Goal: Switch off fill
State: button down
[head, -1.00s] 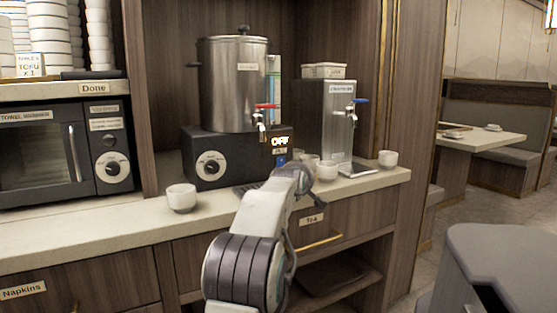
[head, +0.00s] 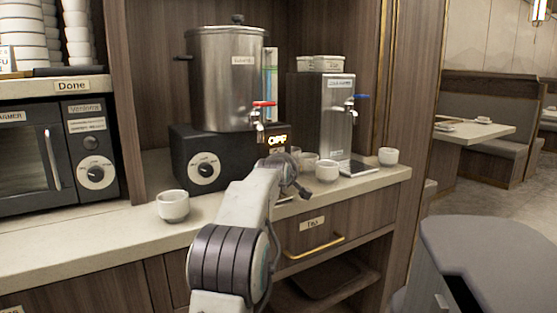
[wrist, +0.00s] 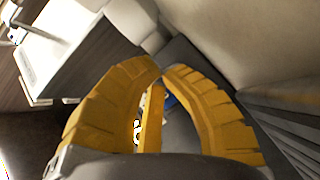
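A label below the display is partly hidden by my arm. The base has a round dial (head: 205,170), and the urn has a red-handled tap (head: 261,108). No switch marked fill is readable. My gripper's yellow fingers (wrist: 162,71) meet at their tips in the wrist view, with nothing clearly held. A yellow strip and a small blue patch show between them. In the head view my arm ends in front of the display, and its fingers are not clear.
White cups (head: 173,206) (head: 327,170) (head: 388,156) stand on the counter (head: 120,231). A steel dispenser (head: 338,115) with a blue-handled tap is to the right. A drawer (head: 312,236) with a gold handle is below. A towel warmer (head: 30,150) is at left.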

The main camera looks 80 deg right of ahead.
jog(key=shift+w+d+r+p, duration=0.15)
jog(key=shift+w+d+p, duration=0.4)
jog(key=shift+p, duration=0.45)
dwell(2.0)
jog(key=shift+s, duration=0.2)
jog(key=shift+s+a+b, duration=0.35)
jog(key=shift+a+b, duration=0.2)
jog(key=shift+b, duration=0.1)
dwell(0.7)
